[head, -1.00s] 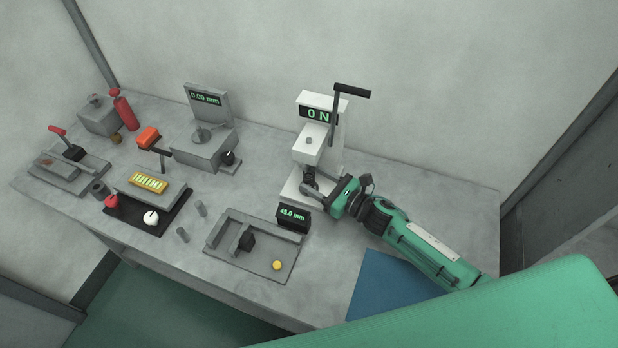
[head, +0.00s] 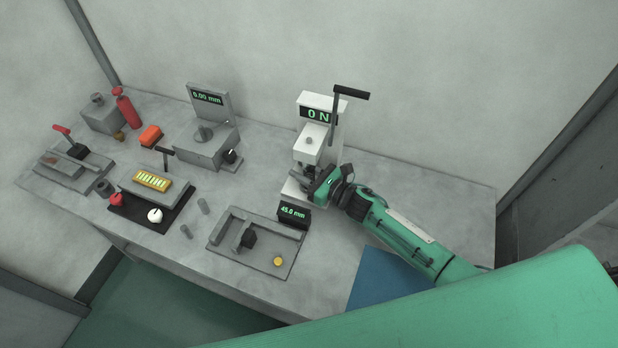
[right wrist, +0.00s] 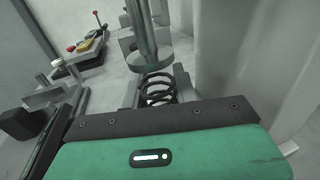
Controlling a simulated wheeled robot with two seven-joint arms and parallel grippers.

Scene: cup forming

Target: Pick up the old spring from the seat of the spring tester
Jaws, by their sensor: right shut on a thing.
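The spring tester (head: 317,142) is a white stand with a display reading 0 N and a black lever at its top. The old spring (right wrist: 158,88) is a dark coil, seen in the right wrist view directly below the tester's round grey press plate (right wrist: 149,56). My right gripper (head: 312,180) is at the tester's seat, under the press head, and is shut on the spring. My left gripper is not in view.
A small display block (head: 293,214) reading 45.0 mm stands just in front of the tester. A grey tray (head: 222,244) with a dark block and a yellow disc lies to its left. A blue mat (head: 383,280) lies at the front right. Other fixtures stand further left.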

